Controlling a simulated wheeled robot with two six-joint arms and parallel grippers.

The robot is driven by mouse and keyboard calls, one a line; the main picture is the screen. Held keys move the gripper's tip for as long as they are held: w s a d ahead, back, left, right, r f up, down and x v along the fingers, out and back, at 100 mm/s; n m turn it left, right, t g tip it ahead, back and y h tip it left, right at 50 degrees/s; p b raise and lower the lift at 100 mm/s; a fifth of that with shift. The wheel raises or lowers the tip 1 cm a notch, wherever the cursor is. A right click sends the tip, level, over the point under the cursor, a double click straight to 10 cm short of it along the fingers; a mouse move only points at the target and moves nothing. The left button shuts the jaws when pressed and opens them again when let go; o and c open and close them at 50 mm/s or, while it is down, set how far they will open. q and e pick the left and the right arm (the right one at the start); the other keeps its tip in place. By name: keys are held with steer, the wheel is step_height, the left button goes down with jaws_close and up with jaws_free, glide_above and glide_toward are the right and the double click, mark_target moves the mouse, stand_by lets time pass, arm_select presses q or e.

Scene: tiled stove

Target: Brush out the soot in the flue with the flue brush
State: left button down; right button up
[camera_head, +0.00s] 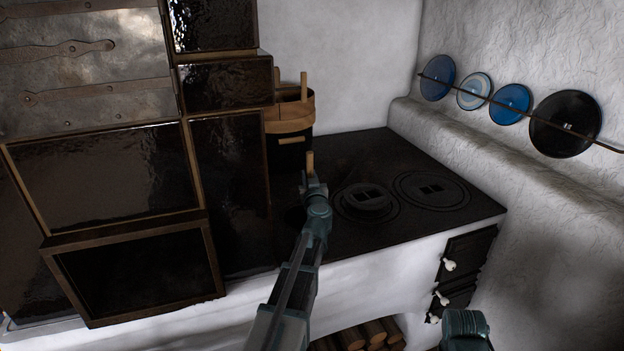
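My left arm reaches in from the bottom centre over the black stove top (385,150). Its gripper (312,184) is at the left part of the stove top. A short tan wooden stick (310,162) stands upright at its fingertips; it may be a brush handle. The fingers are too small and dark to tell whether they are shut on it. No bristles can be made out. A dark framed opening (135,270) is at the lower left of the tiled stove (105,180); its inside is too dark to show soot. Only a link of my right arm shows at the bottom right.
A dark container with a wooden band (290,118) stands behind the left gripper, beside the tiles. Round hotplates (432,189) lie to the right. Blue and dark discs (566,123) hang on the right wall. Oven doors (465,258) and firewood (352,338) are below.

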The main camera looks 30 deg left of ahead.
arm_select(q)
steer(key=shift+a, duration=0.3)
steer(key=shift+s+a, duration=0.3)
steer(key=shift+a, duration=0.25)
steer(key=shift+s+a, duration=0.25)
steer(key=shift+a, duration=0.25)
steer(key=shift+s, duration=0.1)
steer(key=shift+s+a, duration=0.2)
steer(key=shift+s, duration=0.4)
steer(key=shift+s+a, duration=0.2)
steer(key=shift+s, duration=0.4)
